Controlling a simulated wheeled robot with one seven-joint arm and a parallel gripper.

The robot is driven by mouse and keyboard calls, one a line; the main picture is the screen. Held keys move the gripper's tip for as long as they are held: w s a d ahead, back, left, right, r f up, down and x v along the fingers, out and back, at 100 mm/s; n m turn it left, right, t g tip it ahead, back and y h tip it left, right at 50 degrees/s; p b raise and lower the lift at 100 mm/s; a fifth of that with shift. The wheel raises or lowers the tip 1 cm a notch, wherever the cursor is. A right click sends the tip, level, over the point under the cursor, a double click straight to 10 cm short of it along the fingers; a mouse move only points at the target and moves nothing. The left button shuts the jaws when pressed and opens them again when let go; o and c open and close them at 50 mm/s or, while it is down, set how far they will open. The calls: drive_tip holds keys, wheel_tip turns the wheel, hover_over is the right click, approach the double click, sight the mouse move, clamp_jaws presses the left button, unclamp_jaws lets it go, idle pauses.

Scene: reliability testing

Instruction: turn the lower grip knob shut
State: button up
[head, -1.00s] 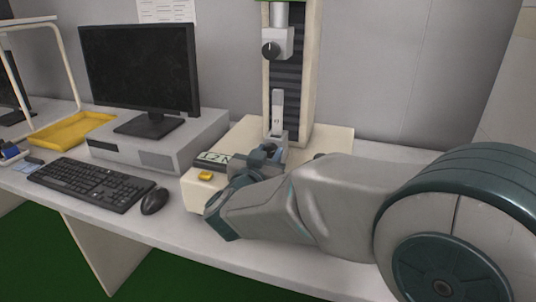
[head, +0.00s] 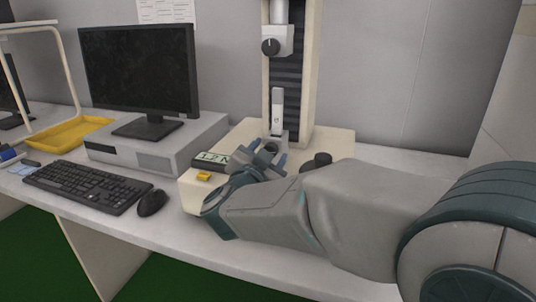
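The testing machine's lower grip (head: 280,139) stands on the cream base, with a pale flat piece (head: 277,105) upright above it. Its dark knob (head: 270,149) faces me and is partly hidden by my gripper. My gripper (head: 262,158) is in front of the knob, with its blue-grey fingers spread to the left and right of it. The fingers look open; whether either touches the knob I cannot tell. The upper grip (head: 284,41) with its own black knob (head: 270,47) is higher on the column.
The cream machine base (head: 235,140) carries a small display (head: 211,159), a yellow button (head: 204,176) and a dark round part (head: 317,162) beside my arm. A monitor (head: 140,75), keyboard (head: 85,184), mouse (head: 152,202) and yellow tray (head: 70,134) are to the left.

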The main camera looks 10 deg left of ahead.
drive_tip(key=shift+s, duration=0.1)
drive_tip(key=s+a+p, duration=0.2)
drive_tip(key=s, duration=1.1)
drive_tip(key=shift+s, duration=0.25)
